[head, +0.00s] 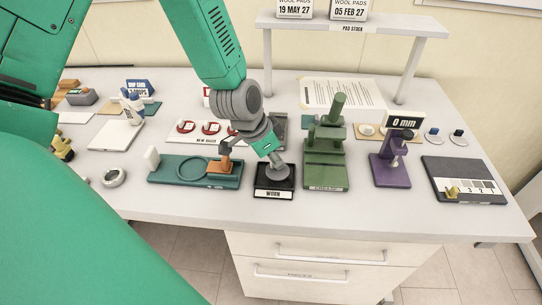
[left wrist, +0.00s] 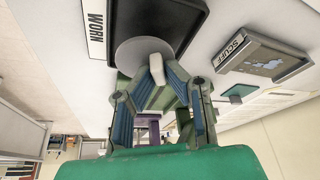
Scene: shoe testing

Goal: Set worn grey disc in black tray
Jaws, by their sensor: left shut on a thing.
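The worn grey disc (head: 279,171) is in my left gripper (head: 273,158), which comes down from above and is shut on it. In the left wrist view, the fingers close around a pale grip piece on the disc (left wrist: 137,50). The black tray (head: 259,183) with a "WORN" label lies directly under the disc near the table's front. The tray (left wrist: 185,12) also shows behind the disc in the left wrist view. I cannot tell whether the disc touches the tray floor. My right gripper is not in view.
A green teal-based fixture (head: 180,172) stands left of the tray, and a green press (head: 325,165) stands close on its right. A purple stand (head: 390,170) and a dark board (head: 465,180) are farther right. A "SCUFF" tray (left wrist: 262,62) shows in the wrist view.

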